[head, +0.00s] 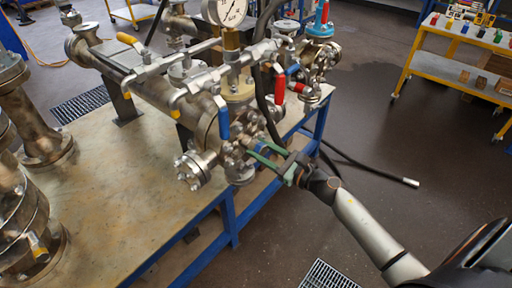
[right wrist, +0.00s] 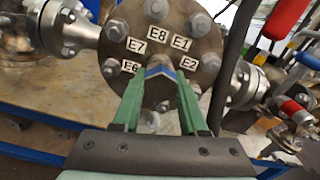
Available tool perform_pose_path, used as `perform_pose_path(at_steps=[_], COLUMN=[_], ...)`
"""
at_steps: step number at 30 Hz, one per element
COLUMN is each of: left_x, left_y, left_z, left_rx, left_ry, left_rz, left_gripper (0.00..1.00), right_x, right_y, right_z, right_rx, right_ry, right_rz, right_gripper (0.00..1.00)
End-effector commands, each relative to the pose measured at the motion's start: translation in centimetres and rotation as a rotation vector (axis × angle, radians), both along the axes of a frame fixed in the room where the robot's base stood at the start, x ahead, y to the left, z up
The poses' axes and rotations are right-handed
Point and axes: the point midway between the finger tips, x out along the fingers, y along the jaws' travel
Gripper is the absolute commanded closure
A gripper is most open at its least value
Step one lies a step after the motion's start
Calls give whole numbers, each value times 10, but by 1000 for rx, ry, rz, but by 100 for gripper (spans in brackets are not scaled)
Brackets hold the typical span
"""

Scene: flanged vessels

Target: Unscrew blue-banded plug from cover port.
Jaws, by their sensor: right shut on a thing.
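The cover (right wrist: 165,25) is a round steel flange with bolts around its rim and labels E6, E7, E8, E1 and E2. The blue-banded plug (right wrist: 159,88) sticks out from its lower middle, with a hex-shaped metal end. The plug also shows in the head view as a small blue patch (head: 262,149) at the vessel's end. My right gripper (right wrist: 158,82) has its green fingers on either side of the plug and is shut on it. In the head view the right gripper (head: 261,152) reaches the cover from the lower right. My left gripper is not in view.
Blue (head: 223,124) and red (head: 279,89) valve handles and a pressure gauge (head: 229,10) stand above the cover. A black hose hangs close by. The vessel sits on a blue-framed bench (head: 110,215). A yellow cart (head: 455,72) stands far right; the floor between is mostly clear.

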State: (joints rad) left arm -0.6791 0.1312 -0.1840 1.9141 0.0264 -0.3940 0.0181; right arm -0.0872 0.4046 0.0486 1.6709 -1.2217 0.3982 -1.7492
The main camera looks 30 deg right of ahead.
Motion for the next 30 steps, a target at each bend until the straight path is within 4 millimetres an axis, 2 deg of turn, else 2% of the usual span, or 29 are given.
perform_pose_path(at_steps=[7, 14, 15, 24, 30], left_x=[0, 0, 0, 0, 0], left_y=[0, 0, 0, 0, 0], left_z=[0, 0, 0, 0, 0], left_rx=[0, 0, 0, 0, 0], left_ry=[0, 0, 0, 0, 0], left_rz=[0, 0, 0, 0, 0], left_gripper=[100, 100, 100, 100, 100], right_x=[0, 0, 0, 0, -1], right_y=[0, 0, 0, 0, 0], right_z=[0, 0, 0, 0, -1], right_rx=[-354, -411, -411, -408, -408], right_ry=[-147, -171, -171, -169, -167], right_rz=[-2, 0, 0, 0, 1], right_gripper=[100, 100, 56, 23, 23])
